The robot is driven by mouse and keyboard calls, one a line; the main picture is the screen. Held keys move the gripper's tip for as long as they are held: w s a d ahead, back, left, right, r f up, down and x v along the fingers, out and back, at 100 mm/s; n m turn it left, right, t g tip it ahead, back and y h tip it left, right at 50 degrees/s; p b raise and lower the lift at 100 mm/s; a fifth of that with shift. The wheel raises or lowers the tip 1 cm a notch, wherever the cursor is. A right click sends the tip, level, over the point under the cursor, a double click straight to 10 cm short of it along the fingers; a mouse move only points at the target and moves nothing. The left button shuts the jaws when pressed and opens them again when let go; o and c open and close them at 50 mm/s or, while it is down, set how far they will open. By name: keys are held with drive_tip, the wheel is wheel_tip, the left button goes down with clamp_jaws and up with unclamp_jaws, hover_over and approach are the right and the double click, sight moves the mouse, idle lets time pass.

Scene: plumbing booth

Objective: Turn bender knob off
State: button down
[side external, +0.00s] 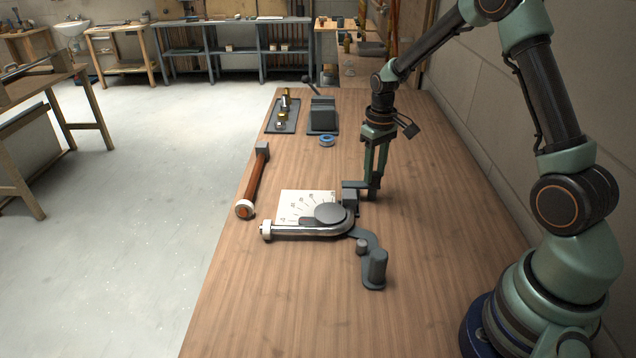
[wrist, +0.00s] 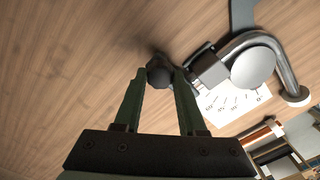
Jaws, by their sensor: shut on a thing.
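The pipe bender (side external: 372,242) lies on the wooden bench, with a round grey disc (side external: 331,214) over a white angle scale card (side external: 293,203). A shiny bent pipe (side external: 300,232) runs along it to a white end. In the wrist view the bender's disc (wrist: 253,68) and scale card (wrist: 232,103) show at the upper right. My gripper (side external: 372,193) points down at the bender's far right side. In the wrist view my gripper (wrist: 166,76) is shut on a small dark knob (wrist: 160,72). The fingers partly hide the knob, so its turned position cannot be told.
A blue tape roll (side external: 327,141), a grey vise (side external: 322,115) and a dark tray (side external: 271,127) with brass fittings stand farther back. The bench's near part is clear; a wall runs along the right.

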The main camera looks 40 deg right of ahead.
drive_tip(key=shift+m, duration=0.3)
drive_tip(key=m, duration=1.3)
drive_tip(key=shift+r, duration=0.1)
drive_tip(key=shift+m, duration=2.2)
drive_tip(key=shift+c, duration=2.4)
unclamp_jaws()
